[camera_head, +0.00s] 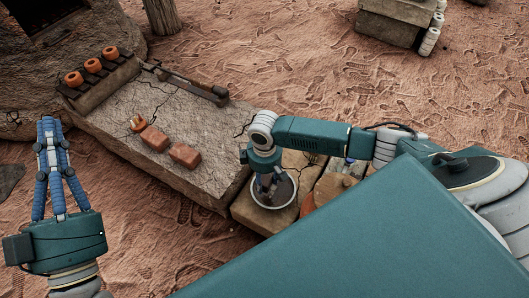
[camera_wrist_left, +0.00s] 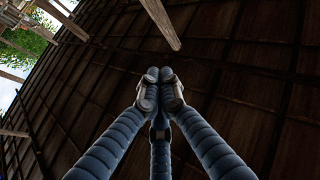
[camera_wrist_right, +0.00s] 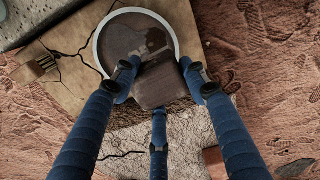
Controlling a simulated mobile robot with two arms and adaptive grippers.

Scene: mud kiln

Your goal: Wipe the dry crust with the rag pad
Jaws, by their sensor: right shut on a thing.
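My right gripper (camera_wrist_right: 160,78) is shut on a brown block-shaped pad (camera_wrist_right: 162,88), which looks like the rag pad. It holds the pad over the near part of a round, pale-rimmed dish (camera_wrist_right: 97,50). Whether the pad touches the dish cannot be told. A dark brown patch (camera_wrist_right: 155,40), perhaps the dry crust, shows inside the dish beyond the pad. In the head view the dish (camera_head: 286,190) sits on a wooden block, with my right gripper (camera_head: 268,190) above it hiding part of it. My left gripper (camera_head: 48,122) is shut and empty, raised at the left, away from the dish.
A cracked stone slab (camera_head: 210,130) carries two orange bricks (camera_head: 185,155), a small orange-tan item (camera_head: 137,123) and a long bar (camera_head: 190,86). Orange pots (camera_head: 92,65) stand on its far left edge. An orange object (camera_head: 307,205) is right of the dish. Sandy ground surrounds the slab.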

